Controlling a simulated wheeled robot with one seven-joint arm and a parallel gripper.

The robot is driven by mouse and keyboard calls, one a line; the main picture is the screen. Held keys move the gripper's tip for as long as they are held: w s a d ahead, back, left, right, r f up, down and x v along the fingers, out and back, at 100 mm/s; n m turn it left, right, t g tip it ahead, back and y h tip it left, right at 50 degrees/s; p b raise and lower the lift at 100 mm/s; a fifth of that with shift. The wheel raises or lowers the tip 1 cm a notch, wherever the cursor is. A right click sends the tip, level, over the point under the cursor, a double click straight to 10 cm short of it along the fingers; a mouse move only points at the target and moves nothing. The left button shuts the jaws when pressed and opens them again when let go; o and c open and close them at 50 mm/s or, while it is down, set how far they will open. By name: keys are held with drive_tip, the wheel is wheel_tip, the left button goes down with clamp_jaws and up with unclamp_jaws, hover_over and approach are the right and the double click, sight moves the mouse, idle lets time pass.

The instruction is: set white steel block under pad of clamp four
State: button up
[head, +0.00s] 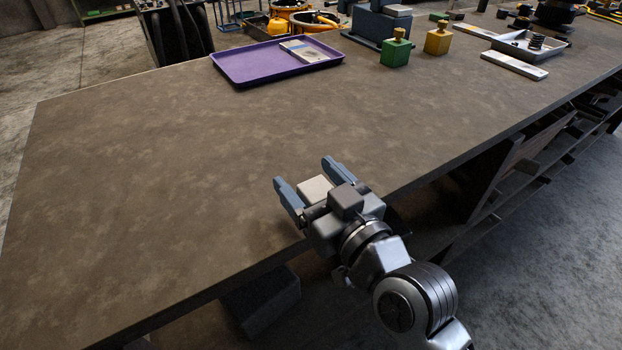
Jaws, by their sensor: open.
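My gripper (304,172) is over the near edge of the brown table, with its two blue-grey fingers spread apart. A pale, off-white block (315,189) shows between the fingers, close to the palm; it looks like the white steel block. A gap shows between it and the left finger. Whether it rests on the table or touches the right finger is hard to tell. I cannot make out any clamp marked four or its pad in this view.
A purple tray (231,72) holding a flat booklet-like item (304,50) lies at the far side. Green (395,50) and yellow (438,40) knobbed blocks stand near a blue-grey fixture (376,24). A grey tray (510,47) is at right. The table's left and middle (150,170) are bare.

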drive_tip(key=b+v, duration=0.3)
drive_tip(key=v, duration=0.9)
drive_tip(key=shift+r, duration=0.1)
drive_tip(key=s+d+f+m+h, duration=0.5)
drive_tip(key=s+d+f+h, duration=0.3)
drive_tip(key=s+d, duration=0.45)
drive_tip(key=s+d+m+h, duration=0.1)
drive_tip(key=s+d+h, duration=0.1)
drive_tip(key=s, duration=1.2)
drive_tip(key=shift+s+d+f+m, duration=0.25)
drive_tip(key=shift+s+d+m, duration=0.15)
drive_tip(key=shift+d, duration=0.45)
drive_tip(key=shift+w, duration=0.1)
